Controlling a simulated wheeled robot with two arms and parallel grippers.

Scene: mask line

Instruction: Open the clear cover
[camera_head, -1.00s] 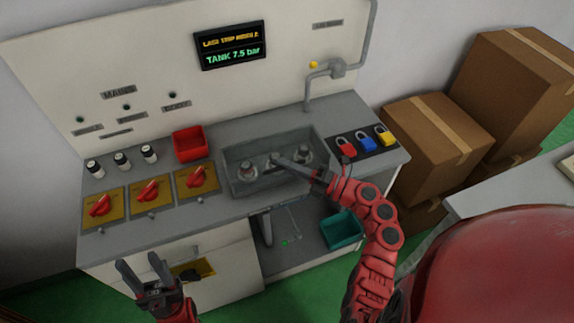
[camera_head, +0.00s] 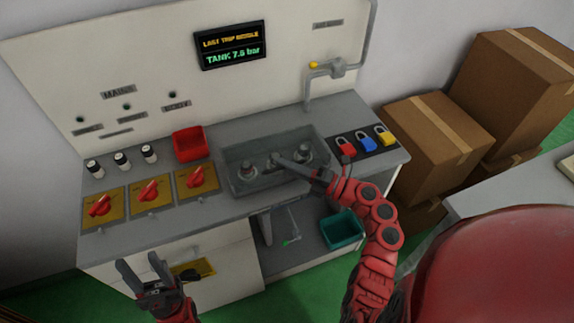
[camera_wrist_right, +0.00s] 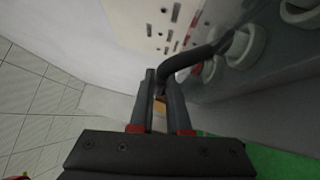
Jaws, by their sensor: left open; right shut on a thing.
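The clear cover (camera_head: 238,156) lies over the grey recessed box in the middle of the counter and is hard to make out. Round pale fittings show through it. My right gripper (camera_head: 276,158) reaches over the box from the right, at the cover. In the right wrist view its fingers (camera_wrist_right: 160,78) are close together on a dark curved bar (camera_wrist_right: 188,60), which looks like the cover's handle; the exact contact is hard to see.
Red rotary switches on yellow plates (camera_head: 150,191) and a red bin (camera_head: 189,144) stand left of the box. Red, blue and yellow padlocks (camera_head: 365,142) lie to its right. A teal bin (camera_head: 342,230) sits below. Cardboard boxes (camera_head: 430,145) stand at the right.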

